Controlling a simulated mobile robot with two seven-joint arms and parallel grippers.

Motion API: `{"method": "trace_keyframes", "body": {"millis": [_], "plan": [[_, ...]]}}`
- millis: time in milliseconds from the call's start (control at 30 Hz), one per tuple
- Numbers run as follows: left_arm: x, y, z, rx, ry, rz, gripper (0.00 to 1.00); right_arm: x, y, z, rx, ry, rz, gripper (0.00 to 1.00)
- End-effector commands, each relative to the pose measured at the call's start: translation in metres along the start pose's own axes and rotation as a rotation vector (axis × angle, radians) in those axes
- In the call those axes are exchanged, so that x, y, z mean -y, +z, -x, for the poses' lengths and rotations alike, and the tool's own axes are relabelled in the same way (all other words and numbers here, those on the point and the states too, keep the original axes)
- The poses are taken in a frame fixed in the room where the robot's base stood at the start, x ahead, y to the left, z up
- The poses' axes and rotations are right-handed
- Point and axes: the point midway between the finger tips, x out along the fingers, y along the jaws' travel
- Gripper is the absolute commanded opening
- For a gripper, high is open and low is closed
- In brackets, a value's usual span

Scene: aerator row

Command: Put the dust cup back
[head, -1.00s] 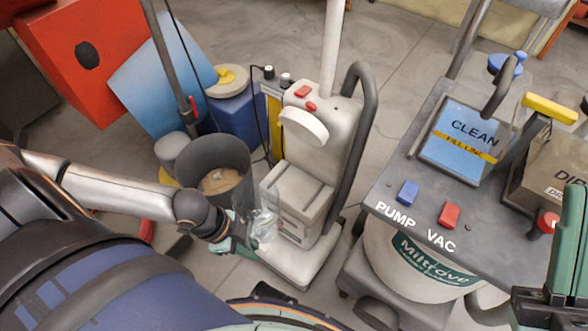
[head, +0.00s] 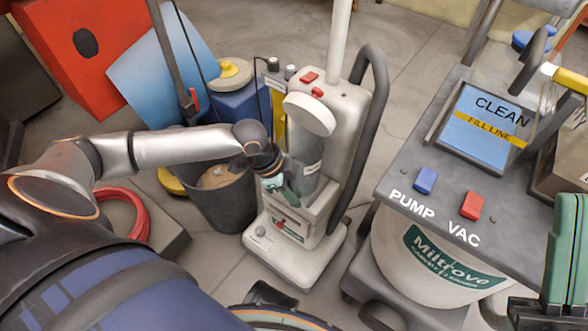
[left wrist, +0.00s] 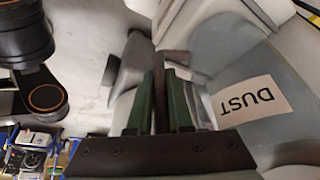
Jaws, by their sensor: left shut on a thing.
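The dust cup (head: 308,176) is a clear grey container at the front of the cream upright vacuum (head: 338,130), between its round white part and its lower box. It looks roughly upright; I cannot tell if it is seated or just in front. In the left wrist view the cup (left wrist: 218,75) fills the right side, with a "DUST" label. My left gripper (head: 274,184) is shut on the cup's dark handle (left wrist: 160,92), its green fingers (left wrist: 160,105) on either side. My right gripper (head: 568,245) is at the right edge, partly cut off, away from the cup.
A grey bin (head: 222,200) stands left of the vacuum, close below my left forearm. A cart with PUMP and VAC switches (head: 449,193) stands to the right. A blue bucket (head: 240,102) is behind. A red coil (head: 130,213) lies at left. Some floor is clear in front.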

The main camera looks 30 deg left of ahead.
Motion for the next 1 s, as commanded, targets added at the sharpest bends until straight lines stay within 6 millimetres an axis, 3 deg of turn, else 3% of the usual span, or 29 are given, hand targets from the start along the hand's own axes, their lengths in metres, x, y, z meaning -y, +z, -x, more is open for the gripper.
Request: {"method": "trace_keyframes", "body": {"millis": [233,267,500,800,1000], "plan": [[0.0,0.0,0.0,-0.002,-0.002,0.0,0.0,0.0,0.001,0.0,0.001,0.005,-0.002,0.0],[0.0,0.001,-0.001,0.0,-0.001,0.001,0.22,0.0,0.001,0.0,0.001,0.005,-0.002,0.0],[0.0,0.001,0.0,0.0,-0.001,0.001,0.48,0.0,0.001,0.0,0.0,0.007,-0.003,0.0],[0.0,0.0,0.004,0.0,-0.002,0.001,0.48,-0.001,-0.001,-0.002,0.0,0.007,-0.004,0.0],[0.001,-0.001,0.036,0.001,-0.004,0.001,0.48,-0.009,-0.015,-0.015,-0.006,0.015,-0.017,0.0]]}}
